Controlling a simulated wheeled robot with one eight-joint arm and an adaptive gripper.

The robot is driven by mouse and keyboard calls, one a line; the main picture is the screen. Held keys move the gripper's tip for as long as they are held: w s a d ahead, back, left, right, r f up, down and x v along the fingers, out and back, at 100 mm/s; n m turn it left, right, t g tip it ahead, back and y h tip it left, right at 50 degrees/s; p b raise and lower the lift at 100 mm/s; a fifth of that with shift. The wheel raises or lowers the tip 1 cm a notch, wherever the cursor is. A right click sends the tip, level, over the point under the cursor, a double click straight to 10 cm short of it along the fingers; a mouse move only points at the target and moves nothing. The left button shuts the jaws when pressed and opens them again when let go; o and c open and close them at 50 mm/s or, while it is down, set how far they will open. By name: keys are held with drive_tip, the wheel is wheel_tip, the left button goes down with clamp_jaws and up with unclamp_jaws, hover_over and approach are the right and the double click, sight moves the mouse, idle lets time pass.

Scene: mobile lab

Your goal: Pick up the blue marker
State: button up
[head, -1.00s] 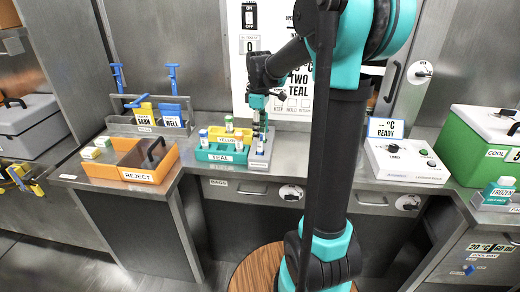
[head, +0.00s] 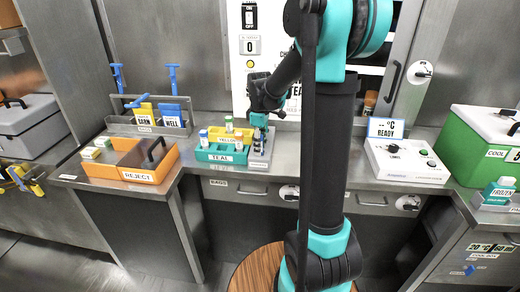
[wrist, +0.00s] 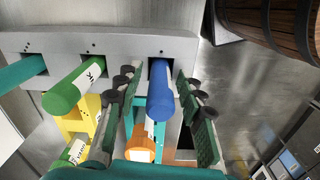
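The blue marker (wrist: 160,92) stands in a hole of the grey metal rack (wrist: 115,47) in the wrist view, with a white label on its side. My gripper (wrist: 158,98) is open, with one dark ridged finger on each side of the blue marker. I cannot tell whether either finger touches it. A green marker (wrist: 68,92) and a teal marker (wrist: 18,72) sit in the rack's other holes, to the left. In the head view my gripper (head: 258,143) is over the rack (head: 262,161), and its fingers hide the markers there.
Close left of the rack are a teal bin (head: 214,155) labelled TEAL and a yellow bin (head: 213,134), with tubes. An orange REJECT tray (head: 160,169) is farther left. A white control box (head: 405,163) and green cooler (head: 480,155) stand right.

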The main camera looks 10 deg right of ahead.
clamp_jaws()
drive_tip(key=shift+r, duration=0.1)
wheel_tip(320, 180, up, 20)
idle(0.6)
